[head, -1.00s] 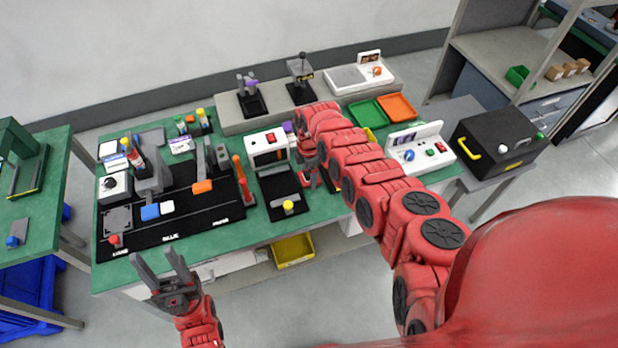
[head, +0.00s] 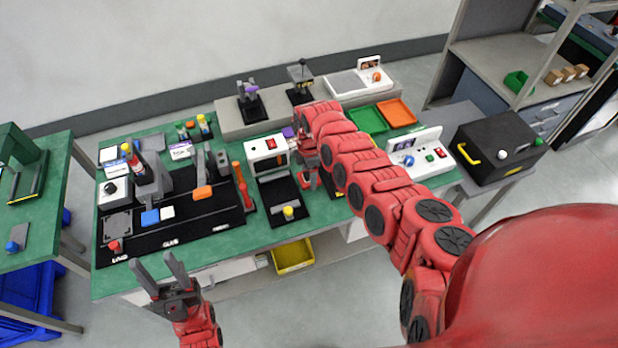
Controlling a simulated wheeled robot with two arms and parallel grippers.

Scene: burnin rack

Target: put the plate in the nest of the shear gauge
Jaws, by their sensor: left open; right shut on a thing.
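My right arm reaches across the green bench. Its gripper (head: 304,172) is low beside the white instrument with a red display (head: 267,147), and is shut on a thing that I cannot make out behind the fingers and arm. No plate is clearly visible. I cannot tell for sure which instrument is the shear gauge. Two small devices on black bases stand on the grey rear shelf, one with a purple part (head: 250,98), one with a tall post (head: 300,80). My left gripper (head: 160,275) is open and empty in front of the bench's front edge.
A black fixture board (head: 190,228) fills the bench's left part. A black base with a yellow-topped knob (head: 287,212) lies left of my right gripper. Green (head: 367,120) and orange trays (head: 396,113) and a white instrument (head: 418,150) are at right. A yellow bin (head: 293,256) is below.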

